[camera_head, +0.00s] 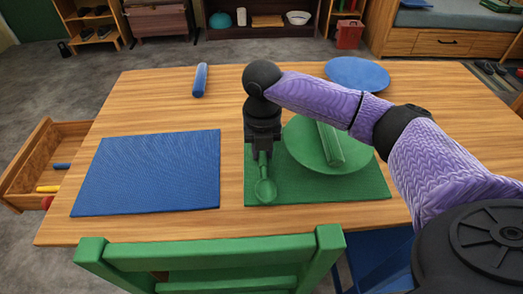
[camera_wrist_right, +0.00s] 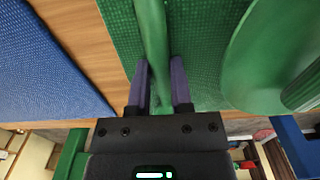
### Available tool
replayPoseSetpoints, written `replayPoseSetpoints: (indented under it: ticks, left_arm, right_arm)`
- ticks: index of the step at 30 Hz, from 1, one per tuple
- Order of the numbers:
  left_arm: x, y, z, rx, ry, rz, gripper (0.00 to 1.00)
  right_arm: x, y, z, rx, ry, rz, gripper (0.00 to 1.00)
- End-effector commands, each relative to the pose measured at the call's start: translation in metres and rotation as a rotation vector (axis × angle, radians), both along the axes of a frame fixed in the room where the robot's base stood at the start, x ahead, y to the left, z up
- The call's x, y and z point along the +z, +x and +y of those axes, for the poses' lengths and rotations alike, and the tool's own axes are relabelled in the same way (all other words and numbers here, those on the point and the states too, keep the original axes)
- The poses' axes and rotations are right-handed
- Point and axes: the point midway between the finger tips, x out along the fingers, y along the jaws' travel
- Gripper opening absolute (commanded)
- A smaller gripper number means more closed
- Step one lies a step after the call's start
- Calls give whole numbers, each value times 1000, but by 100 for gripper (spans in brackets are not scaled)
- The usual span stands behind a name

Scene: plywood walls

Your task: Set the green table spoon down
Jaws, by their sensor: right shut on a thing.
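The green table spoon (camera_head: 265,189) hangs from my right gripper (camera_head: 262,153), its bowl toward the near edge of the table. It is over the left part of the green mat (camera_head: 345,192), left of the green plate (camera_head: 300,155). In the right wrist view the spoon's handle (camera_wrist_right: 153,40) runs between the two fingers of my right gripper (camera_wrist_right: 159,80), which is shut on it. I cannot tell whether the spoon touches the mat. My left gripper is not in view.
A green rolled napkin (camera_head: 330,146) lies on the green plate. A blue mat (camera_head: 150,172) lies to the left, with a blue roll (camera_head: 200,80) behind it. A blue plate (camera_head: 357,74) is at the back. A green chair (camera_head: 210,255) stands at the near edge. Bare wood separates the mats.

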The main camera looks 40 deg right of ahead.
Motion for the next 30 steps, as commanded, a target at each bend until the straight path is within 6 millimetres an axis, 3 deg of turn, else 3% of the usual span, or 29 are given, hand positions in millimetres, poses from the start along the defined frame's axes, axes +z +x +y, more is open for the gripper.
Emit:
replayPoseSetpoints:
  ticks: [7, 8, 12, 22, 30]
  left_arm:
    - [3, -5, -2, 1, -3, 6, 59]
    - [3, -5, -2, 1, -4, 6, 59]
    - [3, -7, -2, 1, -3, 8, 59]
    - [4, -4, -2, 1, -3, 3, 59]
    - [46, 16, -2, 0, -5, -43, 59]
  right_arm:
    - [0, 0, 0, -1, -1, -1, 0]
    - [0, 0, 0, -1, 0, -1, 30]
    - [0, 0, 0, -1, 0, -1, 60]
    - [5, 0, 0, 0, 0, -2, 61]
    - [84, 0, 0, -1, 1, -9, 61]
